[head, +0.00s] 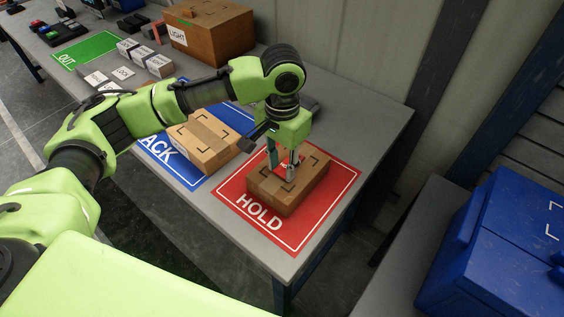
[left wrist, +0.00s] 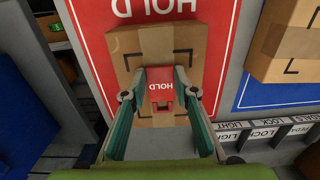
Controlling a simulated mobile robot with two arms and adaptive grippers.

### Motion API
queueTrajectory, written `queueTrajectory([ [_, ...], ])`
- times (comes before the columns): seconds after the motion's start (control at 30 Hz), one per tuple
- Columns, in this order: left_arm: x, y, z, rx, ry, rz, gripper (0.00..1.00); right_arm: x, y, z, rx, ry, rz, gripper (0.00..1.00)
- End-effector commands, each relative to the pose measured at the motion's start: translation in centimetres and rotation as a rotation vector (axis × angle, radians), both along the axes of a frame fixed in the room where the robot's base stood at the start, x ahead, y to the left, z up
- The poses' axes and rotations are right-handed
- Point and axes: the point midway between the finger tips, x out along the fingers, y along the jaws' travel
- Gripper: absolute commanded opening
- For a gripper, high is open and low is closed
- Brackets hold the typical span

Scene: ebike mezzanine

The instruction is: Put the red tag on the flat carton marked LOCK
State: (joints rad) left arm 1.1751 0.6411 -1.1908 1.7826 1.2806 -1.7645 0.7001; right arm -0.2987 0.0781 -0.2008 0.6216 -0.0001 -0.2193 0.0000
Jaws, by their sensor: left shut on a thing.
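My left gripper (head: 291,174) is shut on a small red tag (left wrist: 160,92) with white HOLD lettering, seen between its fingertips in the left wrist view. The gripper points down over a flat brown carton (head: 284,200) with a tape strip and dark corner marks. This carton, also in the left wrist view (left wrist: 124,45), lies on the red HOLD mat (head: 254,229). I cannot tell whether the tag touches its top. No LOCK lettering shows on the carton. A LOCK label (left wrist: 263,133) shows along a grey strip in the left wrist view. My right gripper is out of view.
Another flat carton (head: 207,150) lies on the blue mat (head: 170,163) to the left. A larger LIGHT box (head: 222,35), small grey boxes (head: 160,65) and a green OUT mat (head: 88,49) are farther back. A blue case (head: 510,245) stands at right.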

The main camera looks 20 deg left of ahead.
Motion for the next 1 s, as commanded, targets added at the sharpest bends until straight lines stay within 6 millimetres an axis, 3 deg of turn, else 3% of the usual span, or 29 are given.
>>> queueTrajectory([
  [0.23, 0.0, 0.0, -0.2, 0.0, 0.001, 0.0, 0.18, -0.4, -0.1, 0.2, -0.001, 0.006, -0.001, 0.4],
  [0.27, 0.0, 0.0, -0.2, 0.0, 0.0, 0.0, 0.35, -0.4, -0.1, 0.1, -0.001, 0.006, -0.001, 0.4],
  [0.3, 0.0, 0.0, -0.2, 0.0, 0.0, 0.0, 0.44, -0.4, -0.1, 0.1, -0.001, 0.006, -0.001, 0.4],
  [0.7, 0.0, 0.0, 0.0, -0.001, -0.002, 0.0, 0.44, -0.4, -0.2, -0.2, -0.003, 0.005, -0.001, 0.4],
  [0.87, 0.1, -0.1, 2.2, -0.003, -0.004, -0.001, 0.44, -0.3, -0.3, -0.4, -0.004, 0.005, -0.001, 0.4],
  [1.0, 0.1, -0.1, 5.2, -0.002, -0.006, -0.001, 0.44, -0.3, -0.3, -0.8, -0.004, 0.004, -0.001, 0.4],
])
